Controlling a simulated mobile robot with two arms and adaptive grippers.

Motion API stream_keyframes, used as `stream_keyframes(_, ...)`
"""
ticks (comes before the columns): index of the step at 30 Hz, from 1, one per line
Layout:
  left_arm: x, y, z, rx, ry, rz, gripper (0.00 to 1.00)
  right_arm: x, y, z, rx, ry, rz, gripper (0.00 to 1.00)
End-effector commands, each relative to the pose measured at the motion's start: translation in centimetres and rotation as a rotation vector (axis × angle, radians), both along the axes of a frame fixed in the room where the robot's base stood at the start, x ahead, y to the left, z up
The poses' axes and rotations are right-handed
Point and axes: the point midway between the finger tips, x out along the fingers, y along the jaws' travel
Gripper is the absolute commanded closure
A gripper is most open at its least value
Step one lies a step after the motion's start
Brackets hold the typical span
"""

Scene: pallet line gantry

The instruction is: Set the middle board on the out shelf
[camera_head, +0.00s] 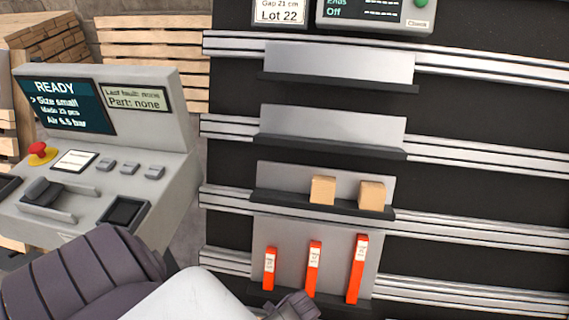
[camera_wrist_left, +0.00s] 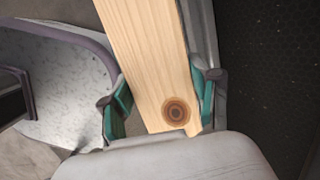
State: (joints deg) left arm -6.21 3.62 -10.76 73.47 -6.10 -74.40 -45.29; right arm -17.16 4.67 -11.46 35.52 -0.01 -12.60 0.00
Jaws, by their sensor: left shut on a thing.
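In the left wrist view a pale wooden board (camera_wrist_left: 145,45) with a dark round knot lies between the two green-padded fingers of my left gripper (camera_wrist_left: 163,98). The gripper is shut on it, and the board's far end runs out of the picture. In the head view my left arm comes in at the bottom left; the board does not show there. The rack has an empty top shelf (camera_head: 340,82) and an empty second shelf (camera_head: 335,146). No label shows which shelf is the out shelf. My right gripper is in neither view.
A lower shelf (camera_head: 270,203) holds two small wooden blocks (camera_head: 322,190). Below it stand three red labelled pieces (camera_head: 313,268), close to my left arm. A control console (camera_head: 150,130) with a "READY" screen is at left, with stacked pallets (camera_head: 160,45) behind.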

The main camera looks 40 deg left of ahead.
Motion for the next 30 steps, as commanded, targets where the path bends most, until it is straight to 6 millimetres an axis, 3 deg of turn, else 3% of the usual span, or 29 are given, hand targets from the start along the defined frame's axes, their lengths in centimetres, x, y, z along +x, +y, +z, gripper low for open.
stream_keyframes(23,0.0,0.0,-0.78,0.001,0.0,0.0,1.0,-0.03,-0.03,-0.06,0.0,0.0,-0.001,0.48)
stream_keyframes(24,-0.01,0.0,-0.79,0.001,0.001,0.0,0.35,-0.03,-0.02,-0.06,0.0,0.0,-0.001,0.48)
stream_keyframes(29,-0.02,-0.01,-0.78,0.001,0.001,0.0,0.09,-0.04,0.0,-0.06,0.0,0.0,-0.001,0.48)
stream_keyframes(30,-0.01,-0.02,-0.79,0.0,0.0,0.0,0.09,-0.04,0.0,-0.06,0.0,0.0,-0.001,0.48)
